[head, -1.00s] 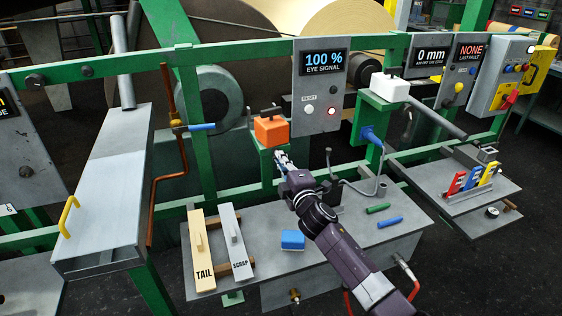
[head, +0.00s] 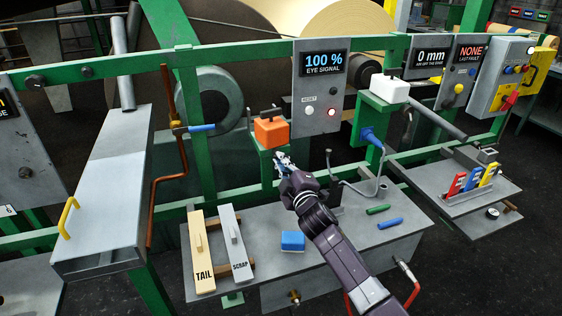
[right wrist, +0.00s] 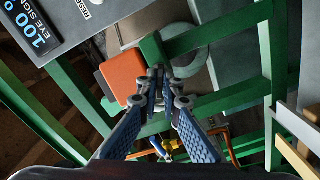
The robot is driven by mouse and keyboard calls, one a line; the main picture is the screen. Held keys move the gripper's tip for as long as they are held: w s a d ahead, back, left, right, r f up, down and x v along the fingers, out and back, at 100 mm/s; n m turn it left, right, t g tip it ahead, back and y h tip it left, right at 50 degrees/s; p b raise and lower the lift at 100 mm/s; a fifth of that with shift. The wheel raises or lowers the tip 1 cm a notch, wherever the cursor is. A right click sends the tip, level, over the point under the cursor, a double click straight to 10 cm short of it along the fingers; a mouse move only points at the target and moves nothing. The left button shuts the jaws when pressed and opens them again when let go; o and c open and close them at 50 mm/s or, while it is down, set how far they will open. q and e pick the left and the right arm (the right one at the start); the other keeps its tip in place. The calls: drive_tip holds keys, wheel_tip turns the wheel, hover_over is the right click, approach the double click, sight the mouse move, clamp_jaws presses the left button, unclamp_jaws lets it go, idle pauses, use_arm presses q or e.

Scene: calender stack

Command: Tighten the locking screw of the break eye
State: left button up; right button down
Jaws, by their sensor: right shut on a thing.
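The break eye, an orange block (head: 271,131) with a dark handle on top, sits on a green bracket (head: 266,166) at the machine frame. It also shows in the right wrist view (right wrist: 122,73). My right gripper (head: 281,159) is at the bracket, just below and right of the orange block. In the right wrist view its fingertips (right wrist: 159,82) are close together beside the block, shut on the locking screw. The fingers mostly hide the screw. The display panel (head: 321,87) reads 100 % eye signal. My left gripper is not in view.
A grey bench (head: 333,245) below holds the tail board (head: 199,255), scrap board (head: 233,245), a blue block (head: 293,241) and green and blue pieces. A bent grey rod (head: 358,190) stands right of my arm. Green rails surround the bracket.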

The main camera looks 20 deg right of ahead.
drive_tip(key=shift+f, duration=0.15)
drive_tip(key=c, duration=2.1)
unclamp_jaws()
drive_tip(key=s, duration=1.2)
drive_tip(key=shift+d, duration=0.2)
drive_tip(key=shift+s, duration=0.1)
